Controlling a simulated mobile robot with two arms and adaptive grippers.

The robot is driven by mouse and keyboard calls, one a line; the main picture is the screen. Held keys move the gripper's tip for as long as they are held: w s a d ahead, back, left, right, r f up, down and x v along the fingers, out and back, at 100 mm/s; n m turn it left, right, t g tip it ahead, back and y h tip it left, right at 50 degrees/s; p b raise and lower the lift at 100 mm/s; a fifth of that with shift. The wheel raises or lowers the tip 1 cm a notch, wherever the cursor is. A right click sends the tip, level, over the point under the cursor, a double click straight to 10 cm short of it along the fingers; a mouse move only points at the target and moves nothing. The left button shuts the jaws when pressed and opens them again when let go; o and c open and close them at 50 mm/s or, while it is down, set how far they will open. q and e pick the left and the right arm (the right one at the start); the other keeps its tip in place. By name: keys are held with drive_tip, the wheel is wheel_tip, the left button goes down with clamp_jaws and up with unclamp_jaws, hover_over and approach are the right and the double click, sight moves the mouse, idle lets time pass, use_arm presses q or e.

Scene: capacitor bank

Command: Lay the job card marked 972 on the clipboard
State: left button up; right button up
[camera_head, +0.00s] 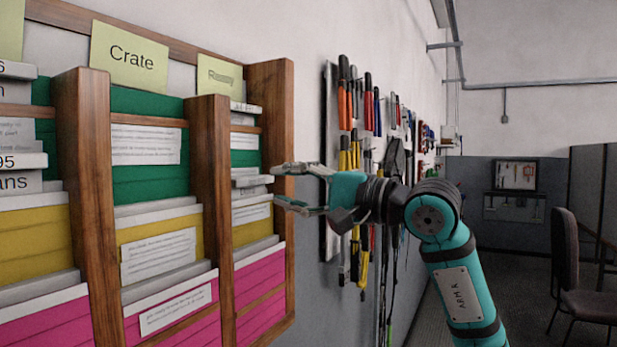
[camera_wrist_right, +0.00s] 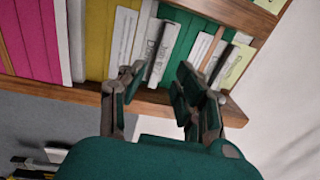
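My right gripper (camera_head: 277,186) is open, its fingertips apart at the right post of the wooden card rack (camera_head: 210,150). In the right wrist view its fingers (camera_wrist_right: 160,88) are spread, with nothing gripped between them. Beyond the gap a white-edged card (camera_wrist_right: 160,50) sticks out of the rack; it also shows in the right column in the head view (camera_head: 250,190). Its lettering is too small to read. I cannot read 972 on any card. I see no clipboard. My left gripper is out of view.
The rack holds green, yellow and pink folders under a "Crate" label (camera_head: 130,57) and a second, hard-to-read label (camera_head: 220,77). Hand tools hang on a wall board (camera_head: 329,100) behind my right gripper. A dark chair (camera_head: 580,270) stands at right.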

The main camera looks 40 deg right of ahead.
sight(257, 182)
drive_tip(key=p+x, duration=0.1)
drive_tip(key=x, duration=0.2)
drive_tip(key=shift+r, duration=0.15)
drive_tip(key=shift+w+a+p, duration=0.25)
drive_tip(key=shift+w+p, duration=0.25)
drive_tip(key=shift+w, duration=0.2)
drive_tip(key=shift+w+a, duration=0.2)
drive_tip(key=shift+w, duration=0.2)
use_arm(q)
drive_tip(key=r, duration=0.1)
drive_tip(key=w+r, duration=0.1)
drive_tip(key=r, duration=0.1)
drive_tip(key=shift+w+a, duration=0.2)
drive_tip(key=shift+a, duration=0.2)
use_arm(e)
clamp_jaws()
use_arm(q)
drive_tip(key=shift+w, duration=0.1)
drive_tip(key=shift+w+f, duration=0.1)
